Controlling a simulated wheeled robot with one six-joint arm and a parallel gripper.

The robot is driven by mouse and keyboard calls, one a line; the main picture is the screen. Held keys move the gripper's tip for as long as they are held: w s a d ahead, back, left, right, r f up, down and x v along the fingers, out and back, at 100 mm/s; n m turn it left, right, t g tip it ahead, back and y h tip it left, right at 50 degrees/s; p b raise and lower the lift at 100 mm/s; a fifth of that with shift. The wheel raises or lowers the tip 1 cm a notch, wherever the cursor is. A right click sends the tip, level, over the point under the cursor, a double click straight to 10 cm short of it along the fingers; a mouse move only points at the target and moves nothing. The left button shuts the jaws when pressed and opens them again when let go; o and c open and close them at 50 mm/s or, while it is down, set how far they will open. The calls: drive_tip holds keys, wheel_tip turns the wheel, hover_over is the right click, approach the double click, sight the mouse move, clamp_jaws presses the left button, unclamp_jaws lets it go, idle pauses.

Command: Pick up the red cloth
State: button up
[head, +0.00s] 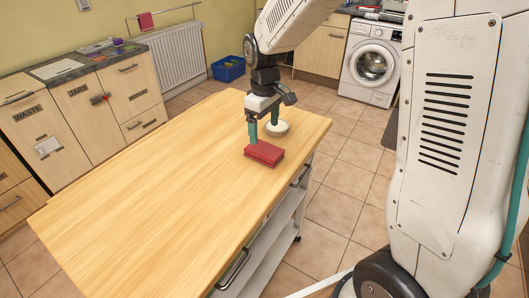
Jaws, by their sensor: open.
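The red cloth (264,154) lies folded into a flat rectangular pad on the wooden table, near its right edge. My gripper (264,132) points down just behind and above the cloth, with teal fingers spread open. The left fingertip overlaps the cloth's far left corner in the picture; I cannot tell whether it touches. No cloth shows held between the fingers. A white round dish (283,128) stands on the table behind the cloth, partly hidden by the right finger.
The rest of the wooden tabletop (150,190) is clear. Another red cloth (146,20) hangs on a rail above the radiator (177,55). Labelled cabinets (75,115) line the left wall. A blue crate (228,69) and a washing machine (370,65) stand at the back.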

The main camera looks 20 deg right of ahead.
sight(264, 148)
drive_tip(key=f, duration=0.7)
drive_tip(key=shift+w+f, duration=0.15)
drive_tip(key=shift+w, duration=0.1)
drive_tip(key=shift+c, duration=0.4)
drive_tip(key=c, duration=1)
